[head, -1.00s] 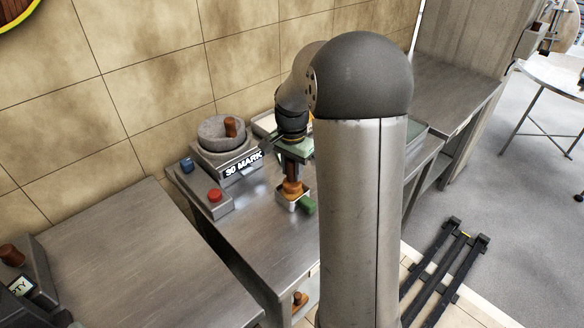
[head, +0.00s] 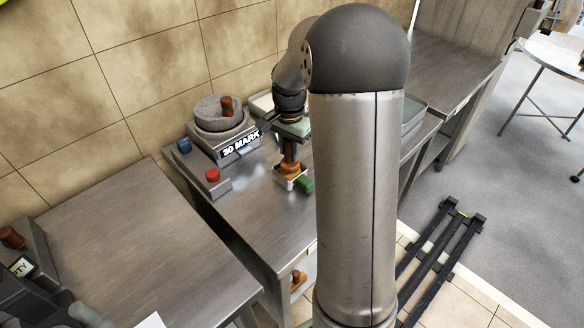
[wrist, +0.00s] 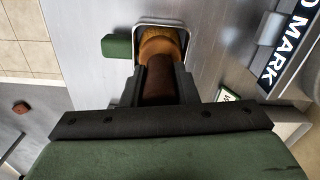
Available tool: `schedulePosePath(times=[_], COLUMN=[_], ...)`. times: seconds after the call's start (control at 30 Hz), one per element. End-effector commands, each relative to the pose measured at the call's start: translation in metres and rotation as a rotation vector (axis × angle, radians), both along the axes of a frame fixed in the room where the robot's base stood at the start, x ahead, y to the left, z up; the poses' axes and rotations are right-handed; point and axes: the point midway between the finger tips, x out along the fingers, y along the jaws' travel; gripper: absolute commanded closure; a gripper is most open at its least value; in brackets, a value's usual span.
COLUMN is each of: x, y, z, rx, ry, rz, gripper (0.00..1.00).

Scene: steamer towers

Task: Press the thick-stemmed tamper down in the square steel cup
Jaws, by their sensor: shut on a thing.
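The tamper (head: 290,167) is brown with an orange-brown lower part and stands upright in the square steel cup (head: 281,183). The cup has a green handle (head: 306,184) and rests on the steel counter. My gripper (head: 289,147) is above the cup, shut on the tamper's stem. In the wrist view my gripper's fingers (wrist: 160,84) close around the dark brown stem, and the tamper's lighter lower part (wrist: 160,46) sits inside the cup's rim (wrist: 187,30). The green handle (wrist: 116,46) sticks out to the left there. How deep the tamper's foot sits is hidden.
A red button (head: 212,175) and a blue one (head: 184,145) are further left. The counter's front (head: 255,215) is clear.

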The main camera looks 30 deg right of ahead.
Motion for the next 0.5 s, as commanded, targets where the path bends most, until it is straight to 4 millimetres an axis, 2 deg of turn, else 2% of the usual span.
schedulePosePath(times=[0.5], x=[0.0], y=[0.0001], z=[-0.011], rx=[0.0], ry=[0.0], rz=[0.0], gripper=[1.0])
